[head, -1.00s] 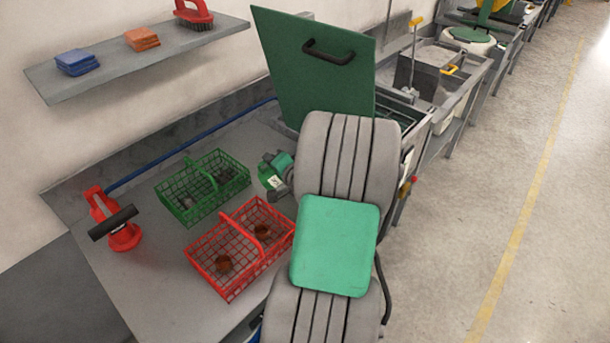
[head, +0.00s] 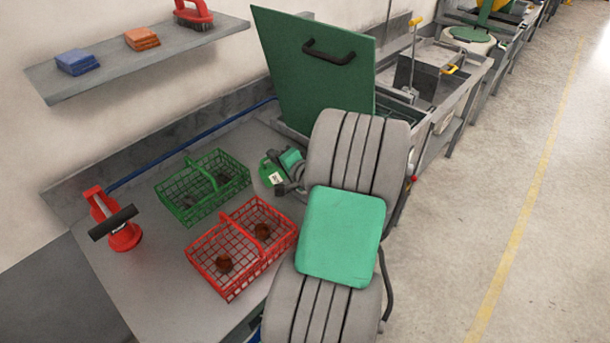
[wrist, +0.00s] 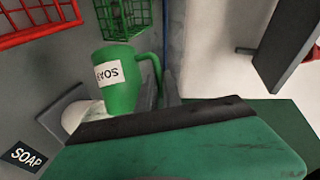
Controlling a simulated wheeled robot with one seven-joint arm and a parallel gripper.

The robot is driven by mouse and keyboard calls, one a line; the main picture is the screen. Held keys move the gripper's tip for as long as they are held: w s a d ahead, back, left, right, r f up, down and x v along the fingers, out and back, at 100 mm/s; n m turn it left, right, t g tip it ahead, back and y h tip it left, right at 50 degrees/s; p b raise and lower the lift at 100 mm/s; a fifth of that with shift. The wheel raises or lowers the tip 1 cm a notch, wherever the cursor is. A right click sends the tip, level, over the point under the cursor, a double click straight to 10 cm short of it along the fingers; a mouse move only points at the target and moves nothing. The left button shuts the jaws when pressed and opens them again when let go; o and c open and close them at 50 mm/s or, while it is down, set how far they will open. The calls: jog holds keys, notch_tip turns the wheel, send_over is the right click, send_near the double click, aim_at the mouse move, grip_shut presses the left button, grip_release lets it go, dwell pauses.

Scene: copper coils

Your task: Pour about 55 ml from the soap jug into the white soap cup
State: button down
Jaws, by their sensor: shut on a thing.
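My gripper (head: 284,178) is shut on the green soap jug (head: 267,173), just right of the baskets and in front of the raised green hood. In the wrist view the jug (wrist: 122,80) has a white SOAP label that reads upside down and a handle on its right side. The jug looks tilted in the head view; how far I cannot tell. A white rounded thing (wrist: 80,117), probably the white soap cup, shows partly at the jug's lower left in the wrist view. The jug and gripper hide the rest.
A red basket (head: 205,262) with brown round pieces and a green basket (head: 180,205) stand left of the jug. A black SOAP label (wrist: 26,157) lies on the grey surface. The green hood (head: 310,85) rises behind. A red tool (head: 121,238) stands at the far left.

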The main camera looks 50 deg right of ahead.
aim_at(261, 176)
jog(key=shift+s+d+r, duration=0.1)
jog(key=shift+d+r, duration=0.1)
jog(key=shift+d, duration=0.05)
dwell(0.5)
jog(key=shift+s+d+r+m+t+y+b, duration=0.15)
jog(key=shift+s+d+r+m+t+b, duration=0.2)
jog(key=shift+d, duration=0.3)
jog(key=shift+s+d+m+t+y+b, duration=0.15)
jog(key=shift+s+d+m, duration=0.25)
jog(key=shift+d, duration=0.2)
dwell(0.4)
